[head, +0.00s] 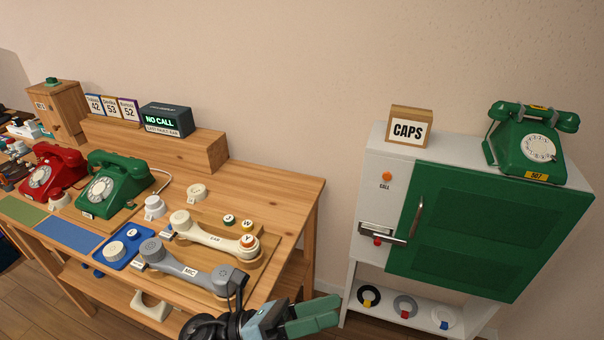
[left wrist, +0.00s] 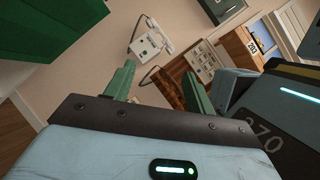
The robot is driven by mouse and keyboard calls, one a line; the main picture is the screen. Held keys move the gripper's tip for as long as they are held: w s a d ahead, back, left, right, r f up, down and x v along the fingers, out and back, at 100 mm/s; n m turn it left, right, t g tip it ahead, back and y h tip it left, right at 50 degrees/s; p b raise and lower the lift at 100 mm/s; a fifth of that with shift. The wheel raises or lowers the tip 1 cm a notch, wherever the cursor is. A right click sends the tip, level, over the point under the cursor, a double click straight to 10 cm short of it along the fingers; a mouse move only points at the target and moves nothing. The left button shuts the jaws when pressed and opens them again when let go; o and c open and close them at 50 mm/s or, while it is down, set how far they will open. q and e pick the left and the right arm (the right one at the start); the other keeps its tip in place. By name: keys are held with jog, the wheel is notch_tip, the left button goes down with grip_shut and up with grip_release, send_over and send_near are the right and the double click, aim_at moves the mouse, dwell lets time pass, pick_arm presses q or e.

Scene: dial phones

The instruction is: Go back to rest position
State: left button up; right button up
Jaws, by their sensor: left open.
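My left gripper (head: 325,313) shows at the bottom edge of the head view, its two green fingers pointing right. It is in front of the gap between the wooden desk (head: 285,200) and the white cabinet (head: 370,200). In the left wrist view the fingers (left wrist: 158,82) stand apart with nothing between them, so it is open and empty. My right gripper is in neither view.
The cabinet has a green door (head: 475,230) with a metal handle; a green phone (head: 530,145) and a CAPS sign (head: 409,127) stand on top. The desk holds a red phone (head: 50,172), another green phone (head: 115,183), a cream handset (head: 212,236) and a grey handset (head: 190,268).

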pick_arm(q)
jog(key=w+a+f+n+t+y, duration=0.1)
jog(key=a+f+n+t+y, duration=0.55)
jog(key=n, duration=0.75)
jog(key=w+a+f+n+t+y, duration=0.1)
jog(key=a+f+n+t+y, duration=0.6)
jog(key=n, duration=0.6)
jog(key=s+a+f+n+g+y, duration=0.3)
jog(key=s+a+f+n, duration=0.1)
jog(key=s+f+n, duration=0.3)
jog(key=s+a+f+n+g+y+p, duration=0.1)
jog(key=s+a+f+n+g+y, duration=0.2)
jog(key=s+f+n, duration=0.4)
jog(key=s+a+f+g, duration=0.1)
jog(key=s+a+f, duration=0.1)
jog(key=s, duration=0.3)
jog(key=shift+a+f+n, duration=0.25)
jog(key=shift+f+n, duration=0.15)
jog(key=shift+f, duration=0.25)
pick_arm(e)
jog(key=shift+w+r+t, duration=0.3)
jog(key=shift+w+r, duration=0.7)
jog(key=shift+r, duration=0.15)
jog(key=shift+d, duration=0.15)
